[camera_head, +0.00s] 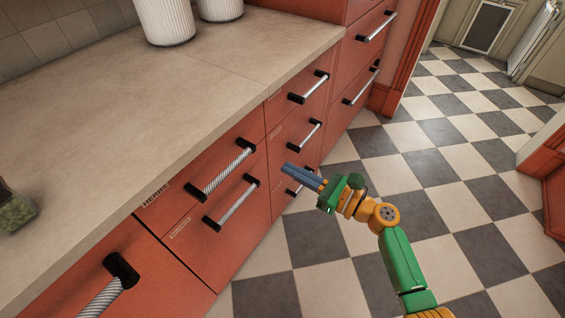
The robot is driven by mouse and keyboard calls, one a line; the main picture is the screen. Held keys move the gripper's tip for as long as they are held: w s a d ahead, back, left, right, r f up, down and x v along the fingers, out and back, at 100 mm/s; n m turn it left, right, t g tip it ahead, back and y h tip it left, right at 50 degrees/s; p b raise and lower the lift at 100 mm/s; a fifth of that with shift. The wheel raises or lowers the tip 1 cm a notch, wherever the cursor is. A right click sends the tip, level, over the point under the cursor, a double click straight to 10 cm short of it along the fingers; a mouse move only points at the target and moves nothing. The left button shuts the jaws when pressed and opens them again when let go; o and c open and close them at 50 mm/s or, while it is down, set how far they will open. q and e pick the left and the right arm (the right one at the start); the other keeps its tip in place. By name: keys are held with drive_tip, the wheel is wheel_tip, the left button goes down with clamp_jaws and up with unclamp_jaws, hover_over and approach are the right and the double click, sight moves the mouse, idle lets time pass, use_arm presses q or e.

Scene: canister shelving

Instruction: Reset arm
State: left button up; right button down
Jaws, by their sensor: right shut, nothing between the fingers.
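My right gripper (301,177) is in the middle of the head view, at the end of my green and orange right arm. Its blue-grey fingers are together, with nothing between them. They point left toward the red drawer fronts and overlap the handles of the lower drawers in the picture. I cannot tell whether they touch. My left gripper is not in view.
A beige countertop (130,130) runs above red drawers with metal handles; one drawer is labelled HERBS (155,196). Two white ribbed canisters (165,20) stand at the back. A green jar (14,210) is at the left edge. The checkered floor (430,160) is clear.

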drive_tip(key=v, duration=0.6)
drive_tip(key=s+d+f+n+g+h+p, duration=0.25)
drive_tip(key=s+f+n+h, duration=0.2)
drive_tip(key=f, duration=0.75)
drive_tip(key=s+d+f+n+g+h+p, duration=0.2)
drive_tip(key=s+d+f+n+h, duration=0.25)
drive_tip(key=f, duration=0.75)
drive_tip(key=s+d+f+n+g+h+p, duration=0.1)
drive_tip(key=s+f+n+g+h+p, duration=0.1)
drive_tip(key=s+n, duration=0.7)
drive_tip(key=s+d+f+n+g+h+p, duration=0.1)
drive_tip(key=s+d+f+n+g+h, duration=0.1)
drive_tip(key=s+f+n, duration=0.3)
drive_tip(key=s+n+g+h, duration=0.1)
drive_tip(key=s+n, duration=0.3)
drive_tip(key=s, duration=0.6)
drive_tip(key=shift+s+f+n+h+p, duration=0.25)
drive_tip(key=shift+s+n+h+p, duration=0.05)
drive_tip(key=shift+p, duration=0.05)
drive_tip(key=shift+d, duration=0.1)
